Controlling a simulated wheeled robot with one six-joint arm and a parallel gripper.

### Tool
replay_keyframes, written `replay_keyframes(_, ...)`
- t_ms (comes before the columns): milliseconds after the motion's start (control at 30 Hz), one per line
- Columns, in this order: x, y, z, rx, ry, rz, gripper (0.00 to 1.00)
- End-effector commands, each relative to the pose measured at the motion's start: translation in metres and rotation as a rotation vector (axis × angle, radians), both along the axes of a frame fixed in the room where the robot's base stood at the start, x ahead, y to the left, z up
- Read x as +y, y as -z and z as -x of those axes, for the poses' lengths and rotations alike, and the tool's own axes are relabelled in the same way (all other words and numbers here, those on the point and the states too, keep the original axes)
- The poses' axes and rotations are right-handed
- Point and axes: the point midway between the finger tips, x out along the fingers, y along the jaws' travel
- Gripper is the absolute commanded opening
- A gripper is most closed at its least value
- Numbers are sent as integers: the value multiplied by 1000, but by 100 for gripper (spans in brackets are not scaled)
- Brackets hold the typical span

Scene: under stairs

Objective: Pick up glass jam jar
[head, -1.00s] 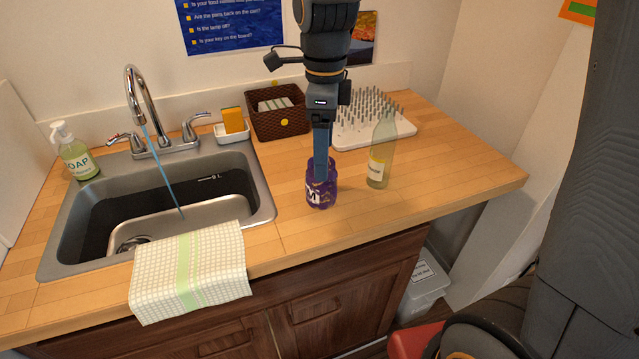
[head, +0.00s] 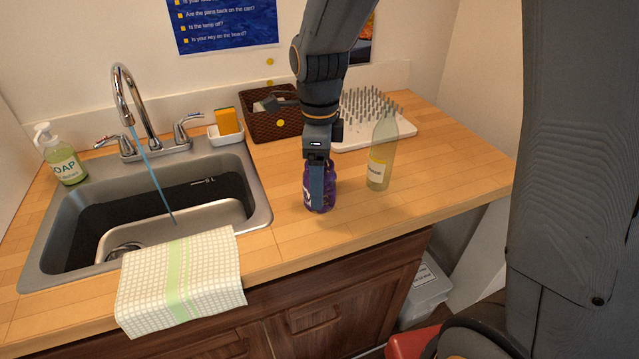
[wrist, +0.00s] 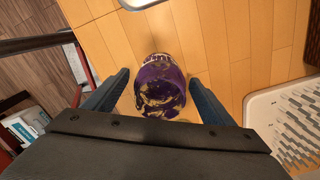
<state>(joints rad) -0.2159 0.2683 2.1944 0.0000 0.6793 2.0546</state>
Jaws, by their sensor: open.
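The glass jam jar (head: 328,190) is purple with a pale label and stands on the wooden counter, right of the sink. In the wrist view the jar (wrist: 160,85) shows between the two blue fingers, with patchy gold and dark purple inside. My gripper (head: 316,205) is low at the jar, its near finger covering part of it in the head view. In the wrist view my gripper (wrist: 160,88) is open, with a finger on each side of the jar and gaps visible on both sides.
A clear bottle (head: 379,160) stands close right of the jar. Behind are a white spiked drying rack (head: 405,128) and a brown basket (head: 262,125). The sink (head: 262,205) with running water and a checked towel (head: 205,275) lie left. The counter's right end is clear.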

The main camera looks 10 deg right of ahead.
Motion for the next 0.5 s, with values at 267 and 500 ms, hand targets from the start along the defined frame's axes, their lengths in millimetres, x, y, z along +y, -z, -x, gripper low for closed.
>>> replay_keyframes(267,-1,23,0,0,1,0,78)
replay_keyframes(500,0,24,0,-1,1,0,73)
